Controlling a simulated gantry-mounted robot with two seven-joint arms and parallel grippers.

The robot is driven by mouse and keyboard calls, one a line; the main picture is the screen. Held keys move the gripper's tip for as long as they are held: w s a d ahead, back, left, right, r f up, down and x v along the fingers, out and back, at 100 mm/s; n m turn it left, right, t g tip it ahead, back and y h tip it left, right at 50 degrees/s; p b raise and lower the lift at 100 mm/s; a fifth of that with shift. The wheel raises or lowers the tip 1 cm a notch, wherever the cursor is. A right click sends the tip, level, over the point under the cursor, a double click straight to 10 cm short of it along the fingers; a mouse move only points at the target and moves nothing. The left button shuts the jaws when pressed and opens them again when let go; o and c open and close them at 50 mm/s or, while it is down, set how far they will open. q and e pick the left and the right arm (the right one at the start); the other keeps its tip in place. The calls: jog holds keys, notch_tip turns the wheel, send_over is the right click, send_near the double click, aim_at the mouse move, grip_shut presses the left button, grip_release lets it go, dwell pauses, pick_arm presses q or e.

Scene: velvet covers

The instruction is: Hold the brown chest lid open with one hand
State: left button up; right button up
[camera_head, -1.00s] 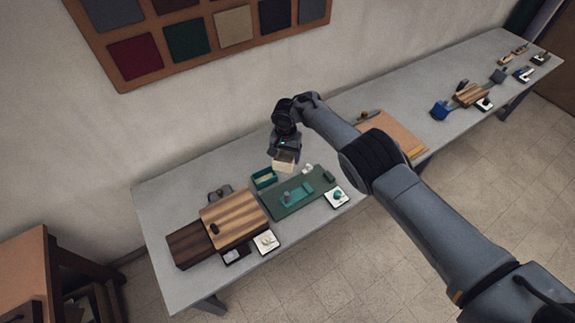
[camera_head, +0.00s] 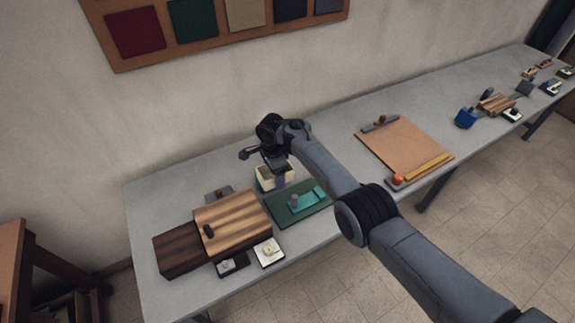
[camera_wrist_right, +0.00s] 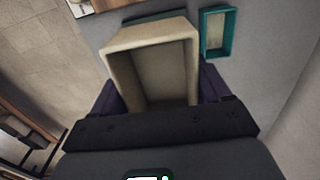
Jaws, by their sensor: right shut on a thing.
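The brown chest appears to be the dark brown wooden box (camera_head: 182,248) at the left of the table. A striped lighter-brown wooden piece (camera_head: 240,215) with a dark knob sits against its right side; I cannot tell whether this is its lid. My right gripper (camera_head: 279,178) is above the table, to the right of and behind that wooden piece, apart from it. It is shut on a cream open-topped box (camera_head: 264,178). In the right wrist view the cream box (camera_wrist_right: 151,60) sits between the dark fingers. My left gripper is not in view.
A green mat (camera_head: 285,214) with a teal tray (camera_head: 310,200) lies to the right of the chest. A teal-rimmed box (camera_wrist_right: 217,32) stands beside the held box. A brown board (camera_head: 405,146) lies farther right.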

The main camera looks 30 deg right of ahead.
jog(key=a+f+b, duration=0.2)
jog(key=a, duration=0.1)
jog(key=a+f+b, duration=0.2)
jog(key=a+f, duration=0.1)
jog(key=a, duration=0.1)
jog(key=s+a+f+b, duration=0.1)
jog(key=a+f+b, duration=0.1)
jog(key=a, duration=0.1)
jog(key=shift+a+f, duration=0.15)
jog(key=shift+f, duration=0.25)
jog(key=a+b, duration=0.2)
jog(key=a, duration=0.1)
jog(key=a+f+b, duration=0.1)
jog(key=a+b, duration=0.1)
jog(key=shift+w+a+f, duration=0.15)
jog(key=shift+a, duration=0.25)
jog(key=shift+w+a+f+b, duration=0.15)
jog(key=shift+a+b, duration=0.25)
jog(key=shift+b, duration=0.4)
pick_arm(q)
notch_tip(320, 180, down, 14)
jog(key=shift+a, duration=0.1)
